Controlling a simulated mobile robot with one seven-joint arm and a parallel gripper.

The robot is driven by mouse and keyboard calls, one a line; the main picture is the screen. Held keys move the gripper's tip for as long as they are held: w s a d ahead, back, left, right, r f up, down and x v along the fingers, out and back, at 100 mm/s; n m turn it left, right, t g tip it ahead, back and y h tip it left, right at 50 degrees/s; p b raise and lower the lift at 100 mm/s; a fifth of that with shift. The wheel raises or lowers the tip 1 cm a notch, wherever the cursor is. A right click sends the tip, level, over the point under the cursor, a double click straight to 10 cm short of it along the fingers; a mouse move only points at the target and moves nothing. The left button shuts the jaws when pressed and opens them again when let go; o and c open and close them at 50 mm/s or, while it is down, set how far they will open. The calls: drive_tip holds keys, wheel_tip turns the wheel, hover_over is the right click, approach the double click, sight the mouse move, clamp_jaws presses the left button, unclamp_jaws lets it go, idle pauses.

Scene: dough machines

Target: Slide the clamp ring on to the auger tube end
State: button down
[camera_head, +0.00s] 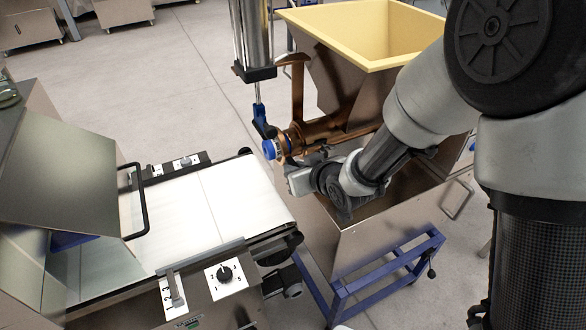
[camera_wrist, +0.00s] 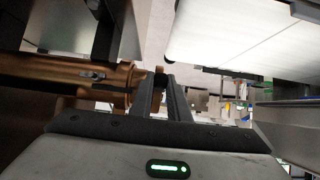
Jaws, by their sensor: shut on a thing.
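The auger tube (camera_head: 327,127) is a copper-coloured pipe under the hopper, its end pointing left. At that end is a copper-coloured ring (camera_head: 284,146), which looks like the clamp ring, with a blue round part (camera_head: 269,149) in front. My gripper (camera_head: 304,158) is beside the tube end, shut on the ring's edge as far as I can see. In the wrist view the tube (camera_wrist: 60,72) comes in from the left, and the ring (camera_wrist: 130,84) is against the shut fingers (camera_wrist: 166,80). I cannot tell whether the ring is around the tube or just in front of it.
A yellow-rimmed hopper (camera_head: 372,62) stands above the tube, on a steel cabinet with a blue wheeled frame (camera_head: 385,277). A vertical column with a blue fitting (camera_head: 262,122) hangs close to the tube end. A white conveyor belt (camera_head: 215,208) lies to the left.

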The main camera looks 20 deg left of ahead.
drive_tip(key=shift+w+d+r+p, duration=0.1)
drive_tip(key=shift+w+d+p, duration=0.2)
drive_tip(key=shift+w+d, duration=0.55)
drive_tip(key=shift+w+d+p, duration=0.25)
drive_tip(key=shift+w+d, duration=0.35)
drive_tip(key=shift+w, duration=0.45)
idle(0.5)
drive_tip(key=c, duration=1.6)
unclamp_jaws()
drive_tip(key=o, duration=0.3)
drive_tip(key=shift+s, duration=0.1)
drive_tip(key=shift+p+v, duration=0.85)
drive_tip(key=shift+v, duration=1.3)
drive_tip(key=shift+s, duration=0.1)
